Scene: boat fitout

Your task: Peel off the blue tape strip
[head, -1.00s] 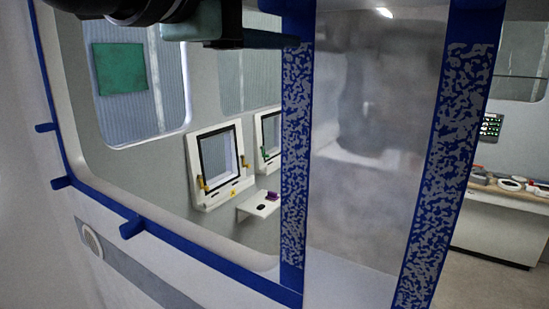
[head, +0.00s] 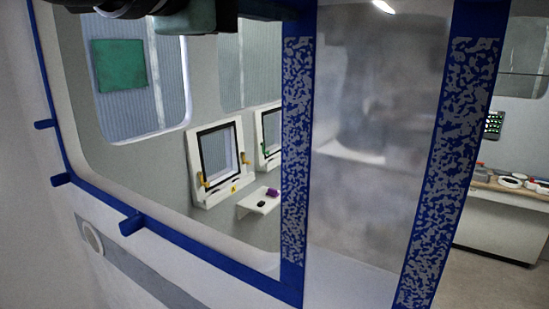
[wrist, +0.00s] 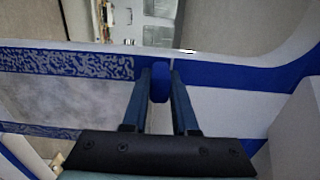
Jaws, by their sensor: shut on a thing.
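Blue tape (head: 215,264) runs along the lower and left edges of a large window opening in the head view. Several short blue tabs (head: 131,223) stick out from it. My gripper (wrist: 159,68) is shut on a blue tab (wrist: 160,86) in the wrist view. Behind the fingers, blue tape (wrist: 235,75) runs along the edge to the right, and a speckled blue strip (wrist: 60,65) runs to the left. In the head view only part of my gripper (head: 262,9) shows at the top edge; its hold is out of frame there.
Speckled blue strips (head: 297,150) border a cloudy panel (head: 375,130) at right. Beyond the opening are small framed windows (head: 220,155), a little white shelf (head: 258,203) and a green square (head: 118,66). A bench (head: 500,220) with items stands far right.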

